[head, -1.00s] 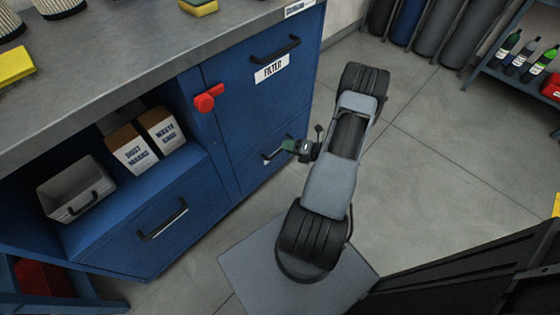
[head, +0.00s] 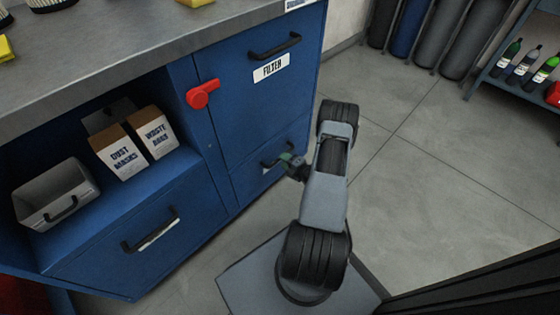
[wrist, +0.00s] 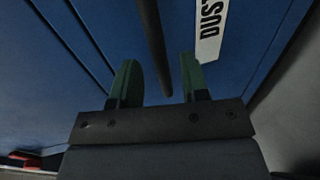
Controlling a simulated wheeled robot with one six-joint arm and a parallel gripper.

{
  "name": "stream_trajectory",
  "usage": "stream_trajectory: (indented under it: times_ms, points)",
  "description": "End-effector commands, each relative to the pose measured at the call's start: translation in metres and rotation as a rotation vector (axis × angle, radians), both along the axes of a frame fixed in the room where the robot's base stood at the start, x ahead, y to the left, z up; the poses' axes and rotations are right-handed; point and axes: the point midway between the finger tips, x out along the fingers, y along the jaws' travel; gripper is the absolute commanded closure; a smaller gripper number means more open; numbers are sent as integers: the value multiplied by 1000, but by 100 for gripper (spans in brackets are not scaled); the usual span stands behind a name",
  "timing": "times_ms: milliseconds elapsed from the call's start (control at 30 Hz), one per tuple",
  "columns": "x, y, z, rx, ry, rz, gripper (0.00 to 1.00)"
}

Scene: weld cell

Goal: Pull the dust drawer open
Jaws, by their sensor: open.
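The dust drawer (head: 248,183) is the blue lower right front of the cabinet, below the filter door, and looks shut. Its dark bar handle (wrist: 151,45) and white label (wrist: 211,30), reading "DUST" as far as it shows, fill the wrist view. My gripper (wrist: 157,75) is open, with one green finger on each side of the handle's near end in that picture. I cannot tell whether either finger touches the bar. In the head view my gripper (head: 290,161) is at the drawer front and partly covers the handle and label.
Above is the filter door (head: 235,115) with a black handle and a red latch (head: 202,95). Left are an open shelf with boxes (head: 120,158), a grey bin (head: 55,195) and another drawer (head: 130,250). Gas cylinders (head: 425,40) stand behind. The floor (head: 440,170) to the right is clear.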

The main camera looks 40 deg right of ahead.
Motion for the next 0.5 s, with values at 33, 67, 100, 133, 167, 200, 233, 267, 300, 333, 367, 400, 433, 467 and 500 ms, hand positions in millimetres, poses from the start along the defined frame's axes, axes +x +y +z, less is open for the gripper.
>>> stream_trajectory:
  times_ms: [33,67,100,133,167,200,233,267,300,333,367,400,433,467,500]
  points:
    - [8,2,-3,-1,-2,3,59]
    - [11,2,-4,-1,-1,3,59]
    - [15,3,-5,-1,-1,2,59]
    - [18,4,-5,-1,-1,2,59]
    - [20,4,-5,-2,0,2,59]
    - [23,4,-6,-2,0,2,59]
    - [25,4,-6,-2,0,1,59]
    - [27,5,-6,-1,0,1,59]
    - [28,5,-6,-1,0,1,59]
    - [29,5,-6,-1,0,1,59]
    - [30,5,-6,0,0,1,59]
    - [31,6,-6,0,0,0,59]
    - [31,6,-6,0,0,0,59]
    - [31,6,-6,0,0,0,59]
    - [31,6,-6,0,0,0,59]
